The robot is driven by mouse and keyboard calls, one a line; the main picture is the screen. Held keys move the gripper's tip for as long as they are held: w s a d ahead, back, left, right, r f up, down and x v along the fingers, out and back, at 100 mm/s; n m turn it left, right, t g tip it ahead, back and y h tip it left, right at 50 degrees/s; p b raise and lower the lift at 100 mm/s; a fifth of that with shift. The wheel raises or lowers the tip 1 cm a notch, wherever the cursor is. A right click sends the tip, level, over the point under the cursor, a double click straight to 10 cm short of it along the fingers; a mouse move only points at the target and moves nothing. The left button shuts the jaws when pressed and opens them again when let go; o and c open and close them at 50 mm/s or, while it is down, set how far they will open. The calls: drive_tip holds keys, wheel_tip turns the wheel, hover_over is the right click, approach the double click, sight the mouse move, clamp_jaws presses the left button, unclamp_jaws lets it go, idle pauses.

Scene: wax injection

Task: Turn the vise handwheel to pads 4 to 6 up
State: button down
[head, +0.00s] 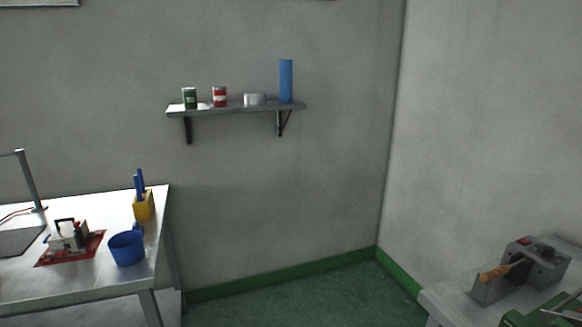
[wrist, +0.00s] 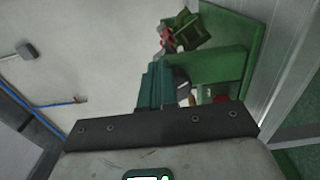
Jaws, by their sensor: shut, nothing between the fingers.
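I cannot make out the vise handwheel or any pad numbers for certain in either view. In the wrist view, a green frame (wrist: 232,70) stands beyond my gripper, with a dark green part and a red part (wrist: 167,40) at its top; I cannot tell whether this is the vise. My gripper (wrist: 156,82) shows in the wrist view as teal fingers past a dark bar, shut and empty. It hides part of the frame behind it. In the head view my gripper does not show. A green object (head: 548,313) is cut off at the lower right.
A grey box-like device (head: 520,268) with a wooden handle stands on the right bench (head: 447,298). The left table (head: 85,283) holds a blue mug (head: 127,249), a yellow holder (head: 143,207) and a small device on a red mat. Green floor (head: 300,300) lies open between.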

drive_tip(key=shift+w+d+f+b, duration=0.25)
drive_tip(key=shift+f+b, duration=0.35)
drive_tip(key=shift+f, duration=0.2)
drive_tip(key=shift+s+d+v, duration=0.1)
drive_tip(key=shift+s+v, duration=0.1)
drive_tip(key=shift+v, duration=0.7)
drive_tip(key=shift+s+d+v, duration=0.1)
drive_tip(key=shift+s+v, duration=0.05)
drive_tip(key=shift+v, duration=0.8)
drive_tip(key=shift+s+v, duration=0.2)
drive_tip(key=shift+v, duration=0.7)
